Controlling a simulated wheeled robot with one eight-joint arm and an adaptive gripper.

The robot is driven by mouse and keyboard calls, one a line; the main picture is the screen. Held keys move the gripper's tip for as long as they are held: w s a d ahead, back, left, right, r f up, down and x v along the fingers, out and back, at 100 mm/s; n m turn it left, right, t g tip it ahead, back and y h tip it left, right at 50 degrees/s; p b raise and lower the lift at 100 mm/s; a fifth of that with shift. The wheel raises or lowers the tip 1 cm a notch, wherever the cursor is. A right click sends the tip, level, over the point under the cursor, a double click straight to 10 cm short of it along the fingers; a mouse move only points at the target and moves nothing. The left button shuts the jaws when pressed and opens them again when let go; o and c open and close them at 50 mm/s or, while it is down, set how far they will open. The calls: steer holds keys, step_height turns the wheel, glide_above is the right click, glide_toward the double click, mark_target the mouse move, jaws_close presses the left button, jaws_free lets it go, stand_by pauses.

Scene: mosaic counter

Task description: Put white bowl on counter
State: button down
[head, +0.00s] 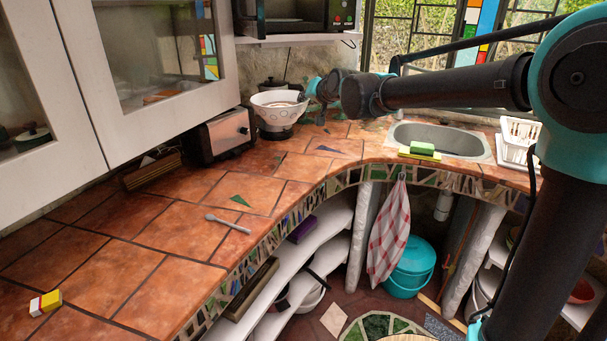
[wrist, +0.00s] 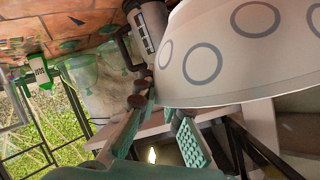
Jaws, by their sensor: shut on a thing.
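The white bowl (head: 277,108) with grey rings is at the back of the tiled counter (head: 190,235), left of the sink. It is upright, above a dark round base or object (head: 275,132); I cannot tell whether it touches it. My gripper (head: 309,96) is at the bowl's right side, shut on its rim. In the wrist view the bowl (wrist: 240,50) fills the upper right, with my gripper (wrist: 168,115) at its edge. The exact contact of the fingers is partly hidden.
A toaster (head: 225,136) stands left of the bowl and a dark lidded pot (head: 272,84) behind it. The sink (head: 445,139) with a green and yellow sponge (head: 421,149) is to the right. A grey spoon (head: 227,223) lies on the front counter, with clear tiles around it.

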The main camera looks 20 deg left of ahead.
step_height(320, 180, down, 20)
steer(key=shift+s+f, duration=0.15)
steer(key=shift+f, duration=0.05)
steer(key=c, duration=2.1)
jaws_free()
steer(key=o, duration=0.5)
steer(key=shift+c, duration=0.2)
steer(key=shift+s+d, duration=0.1)
steer(key=v, duration=1.2)
steer(key=shift+d, duration=0.1)
